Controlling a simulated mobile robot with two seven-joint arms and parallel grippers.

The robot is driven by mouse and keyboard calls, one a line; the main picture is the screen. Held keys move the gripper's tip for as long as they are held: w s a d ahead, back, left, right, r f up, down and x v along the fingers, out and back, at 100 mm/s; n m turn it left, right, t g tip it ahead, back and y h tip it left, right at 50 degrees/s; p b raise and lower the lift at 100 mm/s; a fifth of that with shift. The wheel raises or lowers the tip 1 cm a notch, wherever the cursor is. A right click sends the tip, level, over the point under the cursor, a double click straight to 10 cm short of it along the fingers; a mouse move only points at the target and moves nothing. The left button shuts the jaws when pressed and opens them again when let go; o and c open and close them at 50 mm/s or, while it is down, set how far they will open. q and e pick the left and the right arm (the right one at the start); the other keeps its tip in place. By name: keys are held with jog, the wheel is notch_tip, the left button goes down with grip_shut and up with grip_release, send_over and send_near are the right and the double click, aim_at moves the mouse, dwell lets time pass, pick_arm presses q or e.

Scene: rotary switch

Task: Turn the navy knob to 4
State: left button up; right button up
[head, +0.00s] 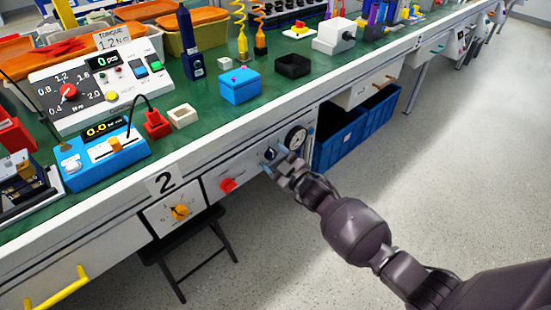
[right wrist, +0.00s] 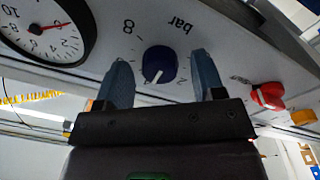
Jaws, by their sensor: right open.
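The navy knob (head: 270,154) is on the white front panel under the bench edge. In the right wrist view the navy knob (right wrist: 160,63) sits between my two blue-grey fingertips, with a visible gap on each side. Its white mark points down in that upside-down view. The printed 8 is at its upper left and a 2 at its lower right; I cannot read a 4. My right gripper (head: 275,160) is open, with its fingers around the knob; it also shows in the right wrist view (right wrist: 163,80). My left gripper is not in view.
A round gauge (head: 296,138) with a red needle is beside the knob. A red knob (head: 228,185) and an orange knob (head: 181,211) are further left on the front. Blue bins (head: 345,141) stand under the bench at right. The floor in front is clear.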

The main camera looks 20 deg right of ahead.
jog(key=shift+s+d+r, duration=0.1)
jog(key=shift+s+d, duration=0.05)
jog(key=shift+s, duration=0.4)
pick_arm(q)
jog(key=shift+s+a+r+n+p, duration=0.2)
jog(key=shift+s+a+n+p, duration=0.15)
jog(key=shift+p, duration=0.9)
pick_arm(e)
jog(key=v, duration=0.9)
jog(key=shift+s, duration=0.35)
jog(key=shift+d, duration=0.1)
